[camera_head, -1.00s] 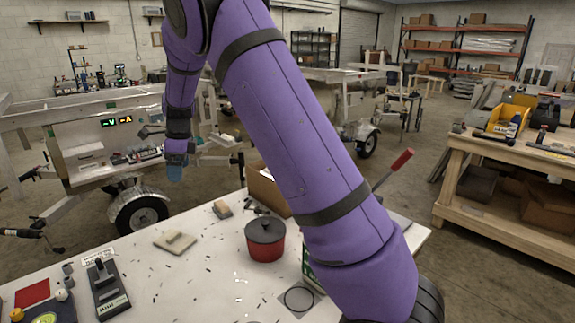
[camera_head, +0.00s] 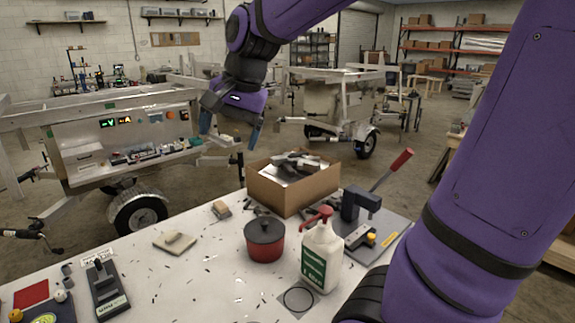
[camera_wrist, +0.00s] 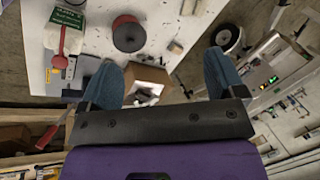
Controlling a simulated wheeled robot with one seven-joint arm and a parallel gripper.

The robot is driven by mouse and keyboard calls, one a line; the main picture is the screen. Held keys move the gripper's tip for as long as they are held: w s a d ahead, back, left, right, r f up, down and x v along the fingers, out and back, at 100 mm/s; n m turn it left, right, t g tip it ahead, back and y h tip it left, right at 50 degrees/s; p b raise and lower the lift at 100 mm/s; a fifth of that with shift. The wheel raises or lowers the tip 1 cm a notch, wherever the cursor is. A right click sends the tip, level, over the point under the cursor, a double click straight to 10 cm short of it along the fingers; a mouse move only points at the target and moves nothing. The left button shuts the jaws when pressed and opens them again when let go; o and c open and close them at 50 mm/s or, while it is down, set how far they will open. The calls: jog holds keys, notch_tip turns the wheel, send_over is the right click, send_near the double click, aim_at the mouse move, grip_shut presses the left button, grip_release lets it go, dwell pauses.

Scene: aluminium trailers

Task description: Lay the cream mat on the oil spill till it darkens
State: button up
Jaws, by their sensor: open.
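The cream mat (camera_head: 175,242) lies flat on the white table, left of the red pot, with a raised grip on top. It also shows at the top edge of the wrist view (camera_wrist: 190,6). A few faint glints show on the table in front of the pot, but I cannot tell a clear outline of the oil spill. My gripper (camera_head: 230,128) is open and empty, high above the table's far edge, behind the mat and well apart from it. In the wrist view its two blue fingers (camera_wrist: 162,65) are spread over the cardboard box.
A red pot (camera_head: 265,243), a white pump bottle (camera_head: 322,257), a filled cardboard box (camera_head: 291,193) and a dark press with a red-handled lever (camera_head: 358,203) stand right of the mat. A small block (camera_head: 221,209) lies behind it. Small dark bits litter the table (camera_head: 190,285).

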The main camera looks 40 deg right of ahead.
jog(key=s+f+n+t+h, duration=0.1)
jog(key=s+n+t, duration=0.1)
jog(key=s+n, duration=0.7)
jog(key=shift+s+f+h, duration=0.4)
jog(key=shift+s, duration=3.15)
